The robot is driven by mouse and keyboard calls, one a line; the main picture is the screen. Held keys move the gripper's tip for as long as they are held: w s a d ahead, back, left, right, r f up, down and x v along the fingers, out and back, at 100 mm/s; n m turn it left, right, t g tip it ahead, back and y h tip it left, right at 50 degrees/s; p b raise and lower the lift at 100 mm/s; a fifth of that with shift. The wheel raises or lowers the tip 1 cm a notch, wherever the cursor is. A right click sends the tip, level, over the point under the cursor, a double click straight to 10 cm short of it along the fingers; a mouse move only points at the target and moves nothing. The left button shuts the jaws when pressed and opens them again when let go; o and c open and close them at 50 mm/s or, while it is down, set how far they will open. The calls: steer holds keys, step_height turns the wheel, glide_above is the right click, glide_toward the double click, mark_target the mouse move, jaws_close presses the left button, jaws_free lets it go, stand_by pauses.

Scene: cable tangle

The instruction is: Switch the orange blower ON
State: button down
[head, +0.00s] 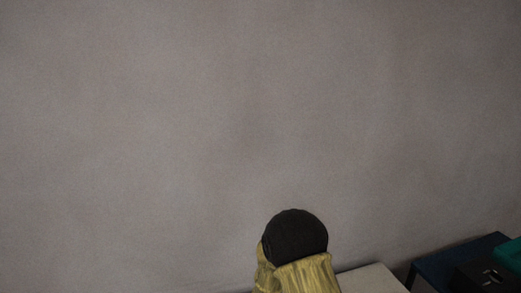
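No orange blower shows in the head view, and no switch of one can be seen. My gripper is not in view. A dull yellow, ridged thing with a rounded black end (295,235) rises from the bottom edge, right of centre. Its lower part is cut off by the frame, and I cannot tell what it is.
A plain grey wall (200,120) fills most of the view. At the bottom right are a pale flat surface (372,280), a dark blue box-like thing (432,266), a black thing with small light marks (485,277) and a teal thing (510,254).

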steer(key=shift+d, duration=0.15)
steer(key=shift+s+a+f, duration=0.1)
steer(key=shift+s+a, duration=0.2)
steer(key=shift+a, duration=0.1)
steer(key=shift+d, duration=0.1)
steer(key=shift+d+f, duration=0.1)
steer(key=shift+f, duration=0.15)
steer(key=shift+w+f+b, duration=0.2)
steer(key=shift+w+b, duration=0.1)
steer(key=shift+b, duration=0.1)
